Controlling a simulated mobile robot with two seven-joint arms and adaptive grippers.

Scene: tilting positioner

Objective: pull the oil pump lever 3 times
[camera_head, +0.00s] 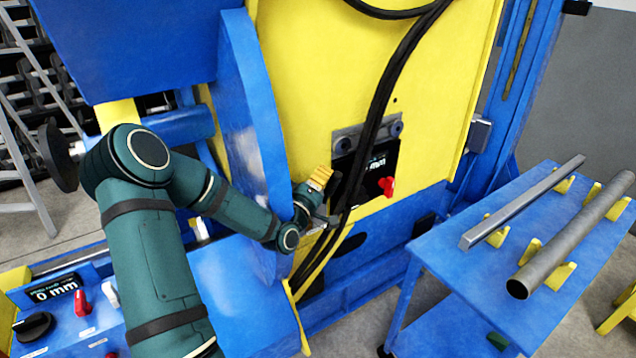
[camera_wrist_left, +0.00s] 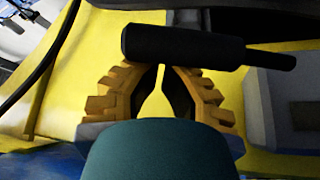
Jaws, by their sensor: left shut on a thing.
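In the head view the handle is mostly hidden by the gripper and dark hoses. My right gripper is not in view.
Thick black hoses (camera_head: 378,105) hang close to the gripper. A blue table (camera_head: 436,248) with a square bar and a pipe stands at right. A control box (camera_head: 70,312) is at lower left.

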